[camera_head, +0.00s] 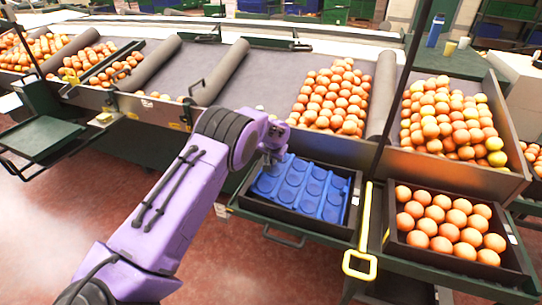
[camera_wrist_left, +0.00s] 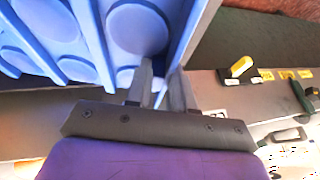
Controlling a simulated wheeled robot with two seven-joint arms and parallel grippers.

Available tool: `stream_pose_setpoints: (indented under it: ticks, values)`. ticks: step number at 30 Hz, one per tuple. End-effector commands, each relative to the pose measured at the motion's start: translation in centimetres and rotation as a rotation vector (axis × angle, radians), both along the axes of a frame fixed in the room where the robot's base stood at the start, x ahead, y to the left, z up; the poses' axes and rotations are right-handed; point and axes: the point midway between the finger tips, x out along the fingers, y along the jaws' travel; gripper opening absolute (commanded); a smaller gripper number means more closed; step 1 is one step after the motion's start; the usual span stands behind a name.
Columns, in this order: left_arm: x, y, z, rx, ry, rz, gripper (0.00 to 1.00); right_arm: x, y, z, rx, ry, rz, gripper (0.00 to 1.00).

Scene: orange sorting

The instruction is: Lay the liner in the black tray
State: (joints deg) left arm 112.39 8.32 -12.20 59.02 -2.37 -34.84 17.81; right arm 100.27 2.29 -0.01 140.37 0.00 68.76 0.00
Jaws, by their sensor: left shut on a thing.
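The blue liner (camera_head: 298,190), with rows of round cups, is over the black tray (camera_head: 346,222), mostly inside its outline in the head view. I cannot tell whether it rests on the tray floor or hangs just above. My left gripper (camera_head: 272,158) is at the liner's far left corner, shut on its edge. In the left wrist view the liner (camera_wrist_left: 62,28) fills the upper left, and the fingers of my left gripper (camera_wrist_left: 160,92) meet its edge. The fingertips are partly hidden by the liner. My right gripper is not in view.
A dark crate full of oranges (camera_head: 452,262) stands right of the tray, past a yellow-handled bar (camera_head: 361,262). Heaped oranges (camera_head: 333,97) lie on the sloped chute behind, with another heap (camera_head: 448,122) farther right. Red floor is open at the left.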

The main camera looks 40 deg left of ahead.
Motion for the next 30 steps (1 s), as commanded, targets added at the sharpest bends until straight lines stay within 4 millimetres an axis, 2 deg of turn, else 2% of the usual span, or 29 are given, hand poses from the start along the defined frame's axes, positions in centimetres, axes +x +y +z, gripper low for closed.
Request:
stream_pose_setpoints:
  ticks: [12, 13, 15, 24, 26, 28, 30]
  values:
    - [0.0, 0.0, -0.7, 0.000, -0.002, 0.000, 0.00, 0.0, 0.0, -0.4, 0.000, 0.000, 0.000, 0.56]
    - [0.0, 0.0, -0.6, 0.000, -0.001, 0.000, 0.29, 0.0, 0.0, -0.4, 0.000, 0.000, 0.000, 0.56]
    - [0.0, 0.0, -0.5, 0.000, -0.001, 0.000, 0.48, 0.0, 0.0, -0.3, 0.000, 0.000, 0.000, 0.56]
    - [0.0, 0.1, -0.3, 0.000, -0.002, 0.000, 0.48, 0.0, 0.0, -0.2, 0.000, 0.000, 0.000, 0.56]
    - [0.1, 0.1, 0.5, 0.000, -0.002, 0.000, 0.48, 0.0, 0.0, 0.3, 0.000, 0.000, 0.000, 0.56]
    - [-0.3, -0.4, 1.4, 0.000, -0.004, -0.001, 0.48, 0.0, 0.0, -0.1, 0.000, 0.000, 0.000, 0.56]
    - [-0.9, -0.9, 2.9, 0.001, -0.004, -0.001, 0.48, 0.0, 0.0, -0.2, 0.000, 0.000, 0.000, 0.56]
